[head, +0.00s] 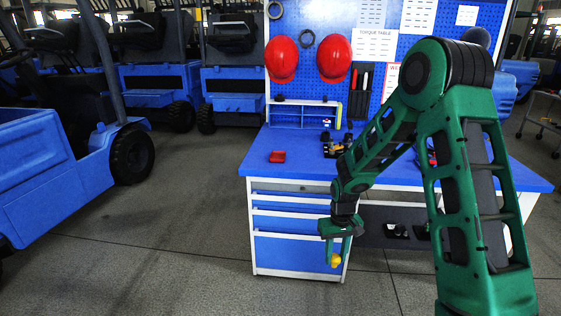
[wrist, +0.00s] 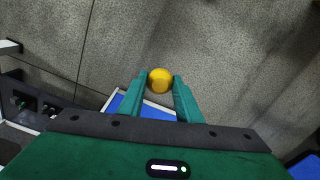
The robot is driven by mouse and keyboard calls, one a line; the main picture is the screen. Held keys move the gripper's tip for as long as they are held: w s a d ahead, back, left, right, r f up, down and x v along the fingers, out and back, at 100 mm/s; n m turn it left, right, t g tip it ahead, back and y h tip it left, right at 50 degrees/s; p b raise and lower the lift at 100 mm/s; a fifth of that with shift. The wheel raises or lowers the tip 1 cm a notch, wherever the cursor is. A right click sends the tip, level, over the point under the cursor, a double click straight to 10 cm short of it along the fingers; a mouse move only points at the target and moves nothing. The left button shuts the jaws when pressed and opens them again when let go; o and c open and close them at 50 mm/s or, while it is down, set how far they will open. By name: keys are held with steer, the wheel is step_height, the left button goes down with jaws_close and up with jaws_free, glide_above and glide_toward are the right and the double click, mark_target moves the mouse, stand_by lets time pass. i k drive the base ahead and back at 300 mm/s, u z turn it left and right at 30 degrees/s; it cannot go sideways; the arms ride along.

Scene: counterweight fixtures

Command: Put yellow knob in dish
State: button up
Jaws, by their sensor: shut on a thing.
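The yellow knob (wrist: 160,81) is a round ball held between the two fingertips of my gripper (wrist: 159,84). In the head view the knob (head: 335,260) shows at the lower end of my gripper (head: 334,257), in front of the workbench drawers and below the benchtop level. My gripper is shut on it, clear of the bench and floor. A small red dish (head: 277,157) sits on the left part of the blue benchtop (head: 225,168), up and to the left of my gripper. The dish does not show in the wrist view.
A dark fixture with yellow parts (head: 338,146) stands on the bench, right of the dish. A small shelf (head: 303,114) stands behind. Red helmets (head: 281,59) hang on the blue pegboard. Blue forklifts (head: 55,160) stand at left. The floor left of the bench is open.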

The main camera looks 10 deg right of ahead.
mark_target(278, 155)
steer(key=i, duration=1.1)
steer(key=u, duration=0.05)
